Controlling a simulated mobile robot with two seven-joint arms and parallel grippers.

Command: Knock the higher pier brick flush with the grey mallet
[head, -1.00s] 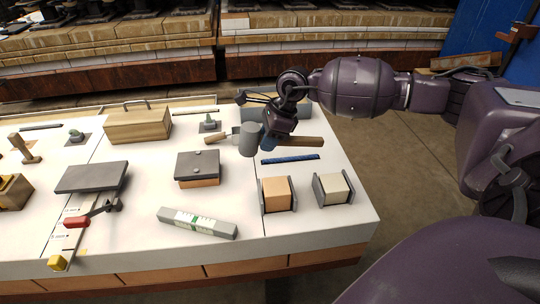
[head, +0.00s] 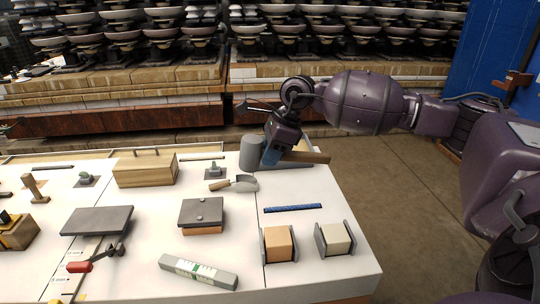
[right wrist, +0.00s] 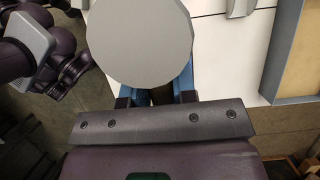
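My right gripper (head: 271,153) is shut on the grey mallet (head: 253,153), near its head. The wooden handle sticks out to the right. In the right wrist view the mallet's round grey face (right wrist: 140,40) fills the top middle, with blue finger parts below it. The mallet seems to be above the table's far edge. An orange-tan brick (head: 279,245) and a cream brick (head: 335,238) each sit between dark grey side plates at the front right. The orange-tan one looks the taller, but the heights are hard to judge. My left gripper is not in view.
Between mallet and bricks lie a trowel (head: 240,184) and a blue strip (head: 293,208). A brick under a dark plate (head: 201,212), a grey level (head: 198,272) and a wooden box (head: 145,170) stand further left. Insulator stacks (head: 330,45) rise behind. White tabletop is clear around the bricks.

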